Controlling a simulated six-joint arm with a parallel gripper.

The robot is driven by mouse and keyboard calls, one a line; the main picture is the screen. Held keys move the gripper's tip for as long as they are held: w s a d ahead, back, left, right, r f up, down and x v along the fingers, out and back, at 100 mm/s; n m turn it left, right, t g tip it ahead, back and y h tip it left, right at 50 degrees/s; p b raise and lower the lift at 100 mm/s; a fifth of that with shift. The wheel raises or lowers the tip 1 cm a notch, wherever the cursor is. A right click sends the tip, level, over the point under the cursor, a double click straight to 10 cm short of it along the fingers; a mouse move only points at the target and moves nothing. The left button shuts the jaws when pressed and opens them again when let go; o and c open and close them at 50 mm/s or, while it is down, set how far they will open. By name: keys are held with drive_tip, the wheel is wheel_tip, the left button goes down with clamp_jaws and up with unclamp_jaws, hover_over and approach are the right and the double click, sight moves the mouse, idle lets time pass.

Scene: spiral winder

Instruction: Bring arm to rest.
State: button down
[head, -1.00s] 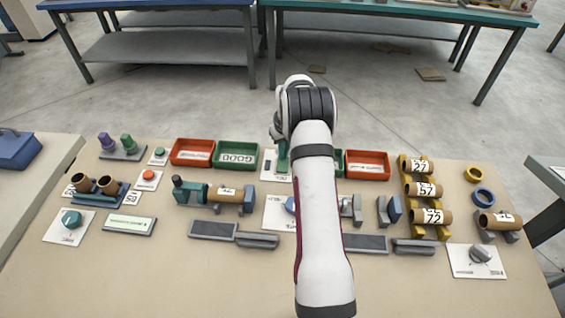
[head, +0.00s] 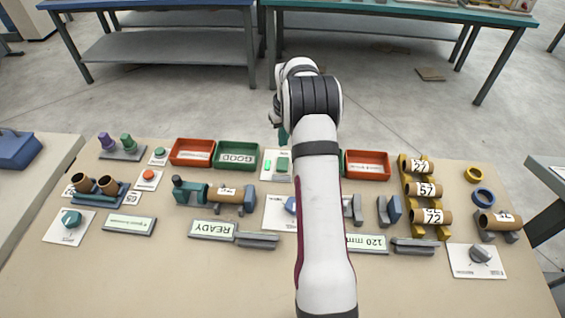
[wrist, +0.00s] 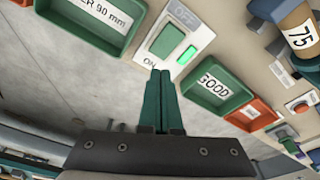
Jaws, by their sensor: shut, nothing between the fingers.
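My gripper (wrist: 160,100) shows in the wrist view with its two green fingers together and nothing between them. In the head view only a green bit of it (head: 283,134) shows, because my arm hides most of it. It is above the far edge of the bench, just beyond the power switch panel (head: 276,163). In the wrist view the switch (wrist: 166,41) is a green rocker between the words OFF and ON, with a lit green lamp (wrist: 187,55) beside it. The fingertips appear apart from the panel.
The READY display (head: 213,230) and the 120 mm display (head: 368,243) are lit. A GOOD bin (head: 237,155) and red bins (head: 192,152) line the far edge. A rack of numbered tubes (head: 421,190) stands at right. The near bench is mostly clear.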

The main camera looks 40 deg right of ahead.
drive_tip(key=shift+r, duration=0.45)
drive_tip(key=s+a+r, duration=0.4)
drive_tip(key=a+r, duration=0.1)
drive_tip(key=a, duration=0.3)
drive_tip(key=s+a+r+m+y, duration=0.1)
drive_tip(key=s+a+r, duration=0.35)
drive_tip(key=a, duration=0.35)
drive_tip(key=s+a+r, duration=0.3)
drive_tip(key=a+r, duration=0.2)
drive_tip(key=a, duration=0.3)
drive_tip(key=s+a+g, duration=0.1)
drive_tip(key=s+a, duration=0.4)
drive_tip(key=s, duration=0.5)
drive_tip(key=s+a+f+m+g+y, duration=0.1)
drive_tip(key=s+a, duration=0.4)
drive_tip(key=s, duration=0.5)
drive_tip(key=shift+f+m, duration=0.3)
